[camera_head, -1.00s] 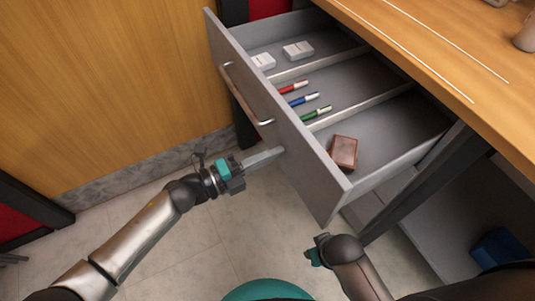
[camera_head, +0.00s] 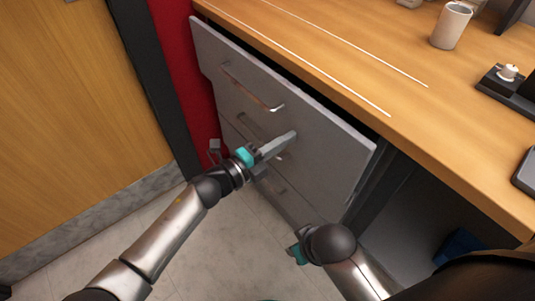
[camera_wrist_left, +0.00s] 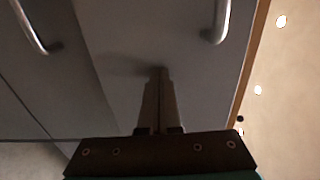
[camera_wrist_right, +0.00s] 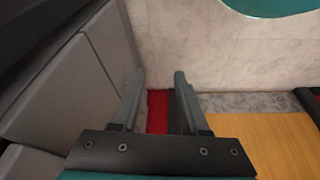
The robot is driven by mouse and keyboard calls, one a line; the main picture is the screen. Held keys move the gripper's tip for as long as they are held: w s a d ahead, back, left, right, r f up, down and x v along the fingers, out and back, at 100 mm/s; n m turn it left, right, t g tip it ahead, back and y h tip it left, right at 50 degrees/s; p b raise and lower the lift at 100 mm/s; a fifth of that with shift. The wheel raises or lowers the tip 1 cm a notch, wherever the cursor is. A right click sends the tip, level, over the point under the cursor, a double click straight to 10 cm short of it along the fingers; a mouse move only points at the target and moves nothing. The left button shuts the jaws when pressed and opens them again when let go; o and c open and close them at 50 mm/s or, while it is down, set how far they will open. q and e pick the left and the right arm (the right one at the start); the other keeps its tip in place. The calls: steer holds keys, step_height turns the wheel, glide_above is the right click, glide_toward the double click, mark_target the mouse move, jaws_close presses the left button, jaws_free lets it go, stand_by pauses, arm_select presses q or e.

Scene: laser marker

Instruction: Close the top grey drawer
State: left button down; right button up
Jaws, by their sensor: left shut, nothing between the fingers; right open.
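The top grey drawer (camera_head: 310,120) is a wide grey front with a metal bar handle (camera_head: 250,88), under the wooden desktop. Its inside is out of sight; a narrow dark gap shows between its top edge and the desktop. My left gripper (camera_head: 292,136) is shut and empty, with its fingertips at the drawer front, right of and below the handle. In the left wrist view the fingertips (camera_wrist_left: 158,72) appear to touch the grey front (camera_wrist_left: 165,30), beside the handle (camera_wrist_left: 218,25). My right gripper (camera_wrist_right: 157,85) is open and empty, low in front of the cabinet.
Lower drawers with handles (camera_head: 252,130) sit beneath. The wooden desktop (camera_head: 350,45) carries a cup (camera_head: 451,25) and a black device (camera_head: 508,90). A blue object (camera_head: 457,245) lies under the desk. The tiled floor (camera_head: 215,245) in front is open.

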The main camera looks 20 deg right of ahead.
mark_target(299, 131)
arm_select(q)
steer(key=b+x, duration=0.1)
steer(key=x, duration=0.2)
steer(key=shift+w+d, duration=0.1)
steer(key=shift+d, duration=0.3)
steer(key=shift+d+r, duration=0.1)
arm_select(e)
step_height(299, 131, up, 4)
steer(key=shift+w+a+f+t, duration=0.1)
steer(key=shift+a+f+t, duration=0.05)
steer(key=shift+t, duration=0.15)
arm_select(q)
steer(key=shift+r, duration=0.1)
